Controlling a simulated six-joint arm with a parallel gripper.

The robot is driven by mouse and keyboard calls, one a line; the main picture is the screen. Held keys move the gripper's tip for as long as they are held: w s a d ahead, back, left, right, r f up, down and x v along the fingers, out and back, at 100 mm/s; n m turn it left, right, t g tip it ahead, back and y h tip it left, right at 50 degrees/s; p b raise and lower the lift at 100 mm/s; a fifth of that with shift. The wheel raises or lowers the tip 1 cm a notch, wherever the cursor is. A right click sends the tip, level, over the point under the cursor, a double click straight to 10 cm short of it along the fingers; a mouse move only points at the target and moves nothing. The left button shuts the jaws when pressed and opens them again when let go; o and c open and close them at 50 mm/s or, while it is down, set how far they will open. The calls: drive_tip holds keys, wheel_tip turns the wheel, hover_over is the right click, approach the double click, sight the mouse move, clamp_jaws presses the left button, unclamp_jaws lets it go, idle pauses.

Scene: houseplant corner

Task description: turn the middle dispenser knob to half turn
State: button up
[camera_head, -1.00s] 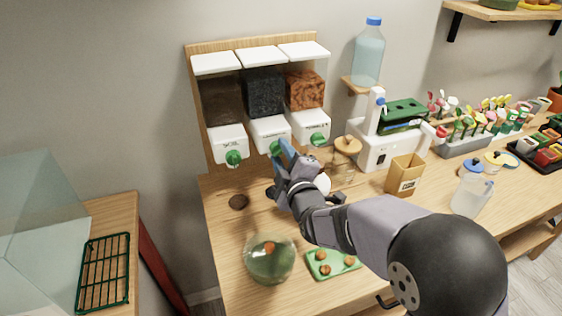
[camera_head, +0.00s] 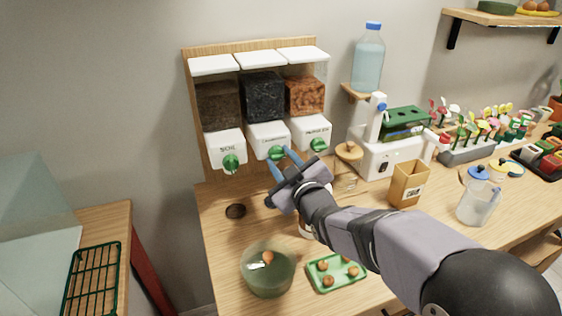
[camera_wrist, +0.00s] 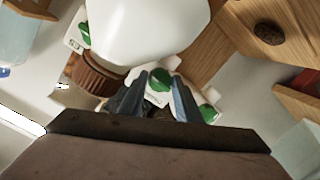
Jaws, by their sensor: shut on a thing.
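Three dispensers hang on a wooden back board, each with a white front and a green knob. The middle dispenser knob (camera_head: 276,153) sits under the dark-filled dispenser (camera_head: 263,95). My gripper (camera_head: 281,162) reaches it from below right, with its blue fingers on either side. In the wrist view, the middle knob (camera_wrist: 158,80) shows between the two fingers (camera_wrist: 160,92), which are shut on it. The knob's turn angle is hard to read. The left knob (camera_head: 231,163) and right knob (camera_head: 318,145) are free of the gripper.
A glass bowl (camera_head: 267,284), a green tray (camera_head: 336,283) and a dark round disc (camera_head: 236,211) are on the table below. A cork-lidded jar (camera_head: 348,153) stands close right of my arm. A large white object (camera_wrist: 150,30) fills part of the wrist view.

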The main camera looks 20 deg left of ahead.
idle(0.3)
drive_tip(key=o, duration=1.1)
drive_tip(key=shift+c, duration=0.2)
drive_tip(key=shift+d, duration=0.1)
drive_tip(key=f+b+v, duration=0.1)
drive_tip(key=b+v, duration=0.1)
drive_tip(key=v, duration=0.5)
drive_tip(key=shift+r, duration=0.45)
drive_tip(key=shift+c, duration=0.2)
